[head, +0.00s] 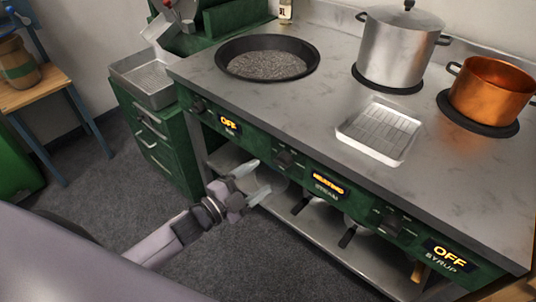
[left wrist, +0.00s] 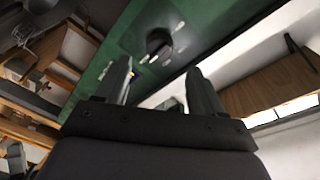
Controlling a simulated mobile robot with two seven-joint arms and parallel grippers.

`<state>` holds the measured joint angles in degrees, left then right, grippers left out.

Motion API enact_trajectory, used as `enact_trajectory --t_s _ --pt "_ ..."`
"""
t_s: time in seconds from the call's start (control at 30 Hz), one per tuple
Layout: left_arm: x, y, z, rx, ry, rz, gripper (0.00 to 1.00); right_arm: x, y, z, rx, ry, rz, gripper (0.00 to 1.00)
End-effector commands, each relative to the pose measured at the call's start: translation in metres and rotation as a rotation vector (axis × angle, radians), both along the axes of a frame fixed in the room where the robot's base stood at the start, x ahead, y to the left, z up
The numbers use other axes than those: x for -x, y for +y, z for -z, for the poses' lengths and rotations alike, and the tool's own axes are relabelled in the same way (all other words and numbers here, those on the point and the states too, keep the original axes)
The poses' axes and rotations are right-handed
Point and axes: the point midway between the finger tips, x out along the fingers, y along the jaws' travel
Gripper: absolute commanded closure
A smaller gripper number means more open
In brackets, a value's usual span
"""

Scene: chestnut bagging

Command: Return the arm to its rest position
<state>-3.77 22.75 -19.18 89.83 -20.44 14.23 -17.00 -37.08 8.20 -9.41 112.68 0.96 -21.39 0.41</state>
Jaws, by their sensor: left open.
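My left gripper (head: 254,182) is in front of the green stove front, near the knob left of the "HEATING STEAM" label. Its two fingers are apart and nothing is between them. In the left wrist view the open fingers (left wrist: 160,85) point toward the green panel, and a dark round knob (left wrist: 158,42) shows beyond them. I cannot tell whether a finger touches the panel. My right gripper is not in view.
A lower shelf (head: 330,245) holds pans. Grey floor (head: 110,180) lies open at left, beside green drawers (head: 150,140).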

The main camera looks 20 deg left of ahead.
Motion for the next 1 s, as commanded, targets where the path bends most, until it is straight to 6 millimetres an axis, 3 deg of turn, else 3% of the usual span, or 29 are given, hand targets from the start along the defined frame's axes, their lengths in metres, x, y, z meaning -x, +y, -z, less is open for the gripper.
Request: enact_trajectory --t_s 0.27,0.37,0.73,0.83,1.0 --pt "0.009 -0.001 0.002 0.043 0.049 -0.028 0.32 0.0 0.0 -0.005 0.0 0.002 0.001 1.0" --pt "0.028 0.0 0.009 0.144 0.161 -0.094 0.32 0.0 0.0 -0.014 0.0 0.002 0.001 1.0" --pt "0.152 0.008 0.044 0.617 0.741 -0.465 0.32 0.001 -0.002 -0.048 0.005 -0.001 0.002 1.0" --pt "0.173 0.008 0.048 0.682 0.827 -0.523 0.32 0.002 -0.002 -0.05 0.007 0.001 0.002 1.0" --pt "0.186 0.009 0.051 0.722 0.879 -0.56 0.32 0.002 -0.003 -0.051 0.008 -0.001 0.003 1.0"
